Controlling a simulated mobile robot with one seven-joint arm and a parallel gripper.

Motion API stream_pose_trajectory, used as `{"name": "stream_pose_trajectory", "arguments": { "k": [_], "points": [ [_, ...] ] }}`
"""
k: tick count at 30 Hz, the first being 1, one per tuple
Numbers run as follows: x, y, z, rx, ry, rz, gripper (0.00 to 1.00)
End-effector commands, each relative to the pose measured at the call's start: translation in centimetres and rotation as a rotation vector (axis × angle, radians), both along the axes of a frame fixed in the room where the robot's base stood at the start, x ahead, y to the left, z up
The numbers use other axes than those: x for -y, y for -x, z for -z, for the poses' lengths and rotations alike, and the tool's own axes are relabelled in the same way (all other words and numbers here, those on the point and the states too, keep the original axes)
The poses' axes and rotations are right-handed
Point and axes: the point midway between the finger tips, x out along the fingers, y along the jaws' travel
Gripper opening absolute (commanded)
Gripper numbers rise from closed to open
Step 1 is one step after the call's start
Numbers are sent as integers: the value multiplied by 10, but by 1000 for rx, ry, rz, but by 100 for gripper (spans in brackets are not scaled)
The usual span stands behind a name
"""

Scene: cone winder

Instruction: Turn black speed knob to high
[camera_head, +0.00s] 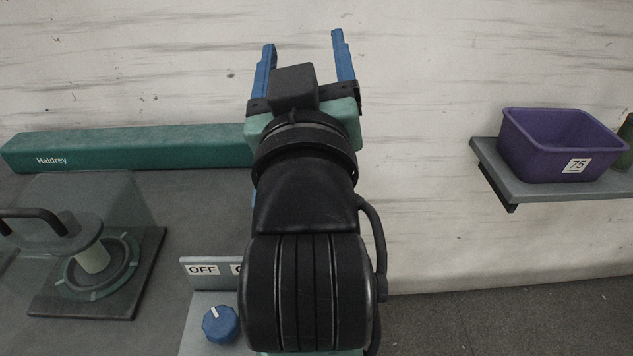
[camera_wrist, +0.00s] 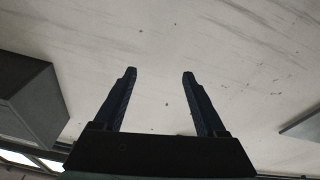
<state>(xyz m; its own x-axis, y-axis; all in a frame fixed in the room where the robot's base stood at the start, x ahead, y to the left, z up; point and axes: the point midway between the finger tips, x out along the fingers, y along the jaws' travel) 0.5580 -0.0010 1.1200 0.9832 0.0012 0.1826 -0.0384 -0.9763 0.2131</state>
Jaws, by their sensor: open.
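No black knob shows in either view. A blue knob (camera_head: 220,324) with a white pointer mark sits on a grey control panel (camera_head: 196,343) at the bottom of the head view, below a label reading OFF (camera_head: 203,269). My arm hides the panel to the right of it. My gripper (camera_head: 304,42), with blue fingers, is raised at the top centre, well above and beyond the panel. It is open and empty. In the wrist view my gripper (camera_wrist: 157,74) has its two fingers apart, with only the pale wall between them.
A green beam (camera_head: 130,150) marked Haldrey runs along the machine's back. A clear cover with a black handle (camera_head: 35,215) stands over a spindle at left. A purple bin (camera_head: 560,145) marked 75 sits on a wall shelf (camera_head: 545,190) at right. Floor shows at lower right.

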Motion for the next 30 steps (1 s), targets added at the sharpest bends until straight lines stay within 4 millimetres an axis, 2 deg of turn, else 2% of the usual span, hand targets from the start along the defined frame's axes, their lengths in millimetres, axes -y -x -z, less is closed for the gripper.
{"name": "stream_pose_trajectory", "arguments": {
  "k": [1, 6, 10, 14, 17, 23, 30],
  "points": [
    [1, -8, -9, -72, 21, 4, 74],
    [1, -23, 15, -310, 102, 6, 74],
    [2, -25, 35, -491, 163, -6, 74],
    [3, -19, 53, -672, 223, -27, 74],
    [4, -8, 65, -811, 267, -52, 74],
    [4, 26, 84, -1084, 351, -125, 74],
    [4, 86, 90, -1403, 435, -248, 74]
  ]
}}
